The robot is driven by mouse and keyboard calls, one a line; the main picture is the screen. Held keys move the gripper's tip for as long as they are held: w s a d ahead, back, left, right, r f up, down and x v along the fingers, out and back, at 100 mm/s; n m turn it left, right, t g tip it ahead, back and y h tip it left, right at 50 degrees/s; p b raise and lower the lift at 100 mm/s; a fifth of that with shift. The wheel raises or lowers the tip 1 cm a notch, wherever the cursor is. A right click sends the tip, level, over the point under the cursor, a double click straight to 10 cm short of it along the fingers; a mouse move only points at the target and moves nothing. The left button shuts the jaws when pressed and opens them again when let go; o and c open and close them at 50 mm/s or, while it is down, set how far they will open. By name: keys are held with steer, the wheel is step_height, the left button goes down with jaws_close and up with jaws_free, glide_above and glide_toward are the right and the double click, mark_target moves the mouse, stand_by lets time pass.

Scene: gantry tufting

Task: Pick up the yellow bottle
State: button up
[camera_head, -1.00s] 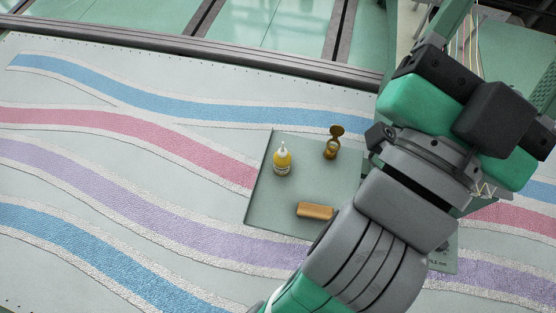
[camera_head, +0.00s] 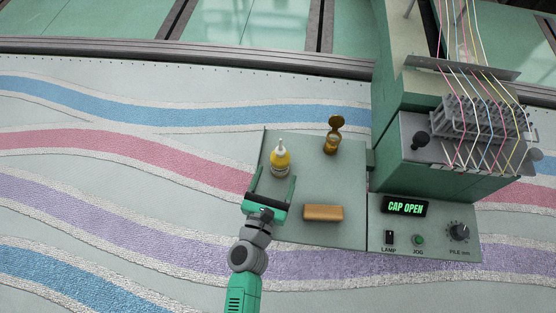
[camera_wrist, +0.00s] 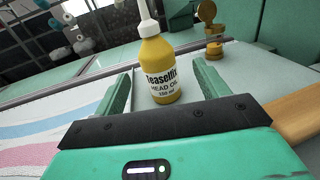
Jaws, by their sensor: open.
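The yellow bottle (camera_head: 281,160) stands upright on the grey tray (camera_head: 345,170). My gripper (camera_head: 272,184) is open at the tray's left side, just in front of the bottle. In the wrist view the two green fingers (camera_wrist: 163,88) point toward the bottle, which shows between them, with gaps on both sides. Nothing is held.
A brass lidded cup (camera_head: 332,140) with its cap raised stands right of the bottle. A wooden block (camera_head: 323,212) lies at the tray's front. A control panel (camera_head: 425,235) reading "CAP OPEN" and the threaded machine head (camera_head: 450,130) stand to the right.

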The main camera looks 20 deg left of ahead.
mark_target(277, 167)
steer(key=w, duration=0.3)
steer(key=w+a, duration=0.1)
steer(key=w, duration=0.2)
steer(key=shift+a+r+p, duration=0.1)
steer(key=shift+a+p, duration=0.05)
steer(key=shift+p, duration=0.15)
steer(key=c, duration=1)
